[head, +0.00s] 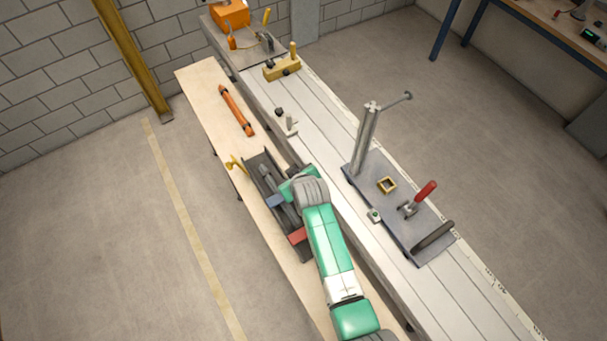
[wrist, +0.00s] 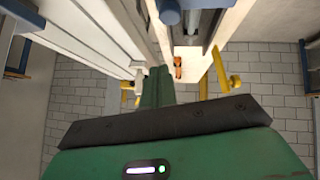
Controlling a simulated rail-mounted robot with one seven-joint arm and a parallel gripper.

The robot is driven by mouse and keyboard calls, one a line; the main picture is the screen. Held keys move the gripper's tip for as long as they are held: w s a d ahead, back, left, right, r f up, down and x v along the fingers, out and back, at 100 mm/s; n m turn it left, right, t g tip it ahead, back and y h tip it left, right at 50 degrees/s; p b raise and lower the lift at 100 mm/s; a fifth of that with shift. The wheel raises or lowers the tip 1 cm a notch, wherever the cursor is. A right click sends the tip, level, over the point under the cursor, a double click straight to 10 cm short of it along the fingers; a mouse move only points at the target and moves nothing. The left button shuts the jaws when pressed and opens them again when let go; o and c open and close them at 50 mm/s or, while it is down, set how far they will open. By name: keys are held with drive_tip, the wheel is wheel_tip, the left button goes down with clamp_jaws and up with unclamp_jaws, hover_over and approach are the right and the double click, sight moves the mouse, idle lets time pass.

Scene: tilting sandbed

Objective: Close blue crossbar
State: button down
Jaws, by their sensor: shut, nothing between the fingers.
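A small blue bar (head: 275,201), which looks like the blue crossbar, lies across a dark grey trough (head: 255,165) on the wooden bench. Blue parts (wrist: 168,13) also show at the top edge of the wrist view, beside a dark grey cylinder. My gripper shows in the wrist view (wrist: 157,82) as green fingers held together with nothing between them. In the head view the green and grey end of my arm is over the right side of the trough, close to the blue bar. It hides part of the trough, and I cannot tell whether it touches the bar.
A red block (head: 298,236) sits at the trough's near end. A yellow fitting (head: 236,164) stands at its left. A grey plate (head: 365,180) with a post and red-handled clamp is to the right.

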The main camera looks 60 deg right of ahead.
drive_tip(key=s+d+v, duration=0.1)
drive_tip(key=v, duration=0.8)
drive_tip(key=shift+s+r, duration=0.1)
